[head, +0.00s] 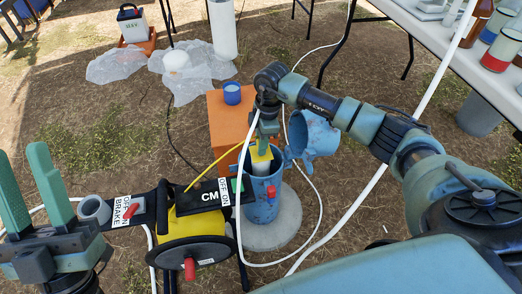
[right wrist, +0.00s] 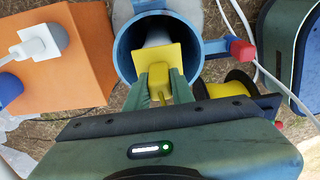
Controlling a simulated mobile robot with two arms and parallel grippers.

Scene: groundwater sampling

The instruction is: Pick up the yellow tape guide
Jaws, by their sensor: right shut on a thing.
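The yellow tape guide (head: 258,163) is at the mouth of the blue well casing (head: 262,205). In the right wrist view the guide (right wrist: 155,62) is a yellow plate with a small block, in front of a pale inner pipe (right wrist: 158,38). My right gripper (right wrist: 159,86) is shut on the guide's block, with green fingers on both sides. In the head view the right gripper (head: 266,142) reaches down over the casing. I cannot tell whether the guide still touches the pipe. My left gripper (head: 22,160) is open and empty at the left edge.
A yellow tape reel (head: 200,222) on a stand is left of the casing, with yellow tape running up toward the guide. An orange box (head: 226,125) stands behind. The casing's blue lid (head: 318,135) is open. A white hose loops close by. A white table (head: 432,25) is at upper right.

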